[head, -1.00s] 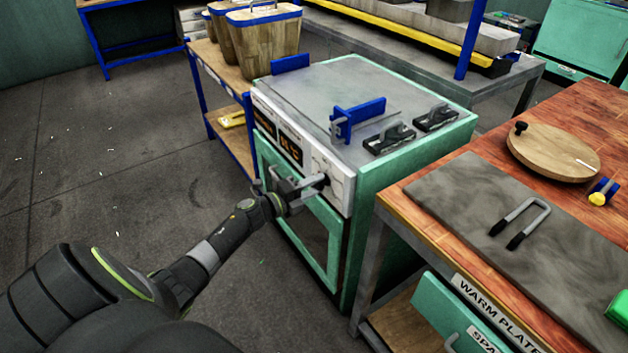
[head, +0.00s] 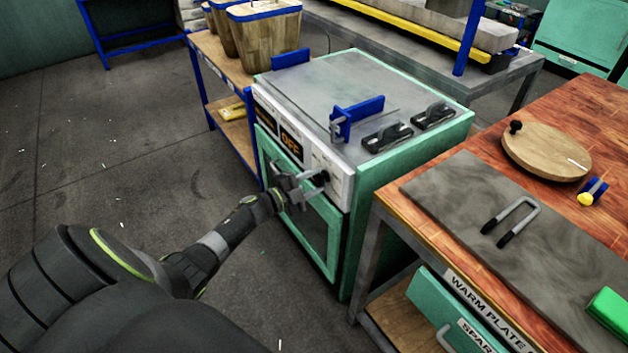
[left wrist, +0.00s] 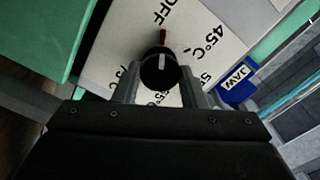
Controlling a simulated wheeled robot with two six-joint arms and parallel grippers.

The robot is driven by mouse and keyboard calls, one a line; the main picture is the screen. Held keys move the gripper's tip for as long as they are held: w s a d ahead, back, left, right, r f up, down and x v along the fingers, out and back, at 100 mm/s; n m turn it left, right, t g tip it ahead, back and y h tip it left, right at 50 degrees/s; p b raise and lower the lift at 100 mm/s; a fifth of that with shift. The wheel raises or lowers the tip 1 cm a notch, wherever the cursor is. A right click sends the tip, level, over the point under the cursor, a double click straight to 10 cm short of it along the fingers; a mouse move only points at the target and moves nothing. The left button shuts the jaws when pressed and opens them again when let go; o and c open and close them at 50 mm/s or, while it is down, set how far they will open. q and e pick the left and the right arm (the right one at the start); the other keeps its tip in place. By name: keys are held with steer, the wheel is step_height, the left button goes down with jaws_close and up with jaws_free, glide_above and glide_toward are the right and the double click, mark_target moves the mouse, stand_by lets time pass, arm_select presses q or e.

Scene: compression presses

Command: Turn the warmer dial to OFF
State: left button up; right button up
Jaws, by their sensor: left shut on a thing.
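The warmer (head: 352,225) is a teal cabinet with a grey top and a white front panel. Its black dial (head: 325,177) is at the right end of that panel, and the orange display (head: 291,141) reads OFF. In the left wrist view the dial (left wrist: 160,70) has a white line and a red pointer toward the printed OFF; labels such as 45°C surround it. My left gripper (head: 316,181) is shut on the dial, one finger on each side, as the left wrist view (left wrist: 160,88) also shows. My right gripper is not in view.
A blue bracket (head: 357,115) and two black clamps (head: 388,137) stand on the warmer's top. At right is a wooden bench with a grey plate (head: 468,205), a U-shaped handle (head: 515,220) and a round wooden board (head: 545,150).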

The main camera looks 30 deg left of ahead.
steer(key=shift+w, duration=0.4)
arm_select(q)
steer(key=o, duration=1)
steer(key=shift+s+a, duration=0.1)
steer(key=shift+s, duration=0.1)
steer(key=v, duration=1.7)
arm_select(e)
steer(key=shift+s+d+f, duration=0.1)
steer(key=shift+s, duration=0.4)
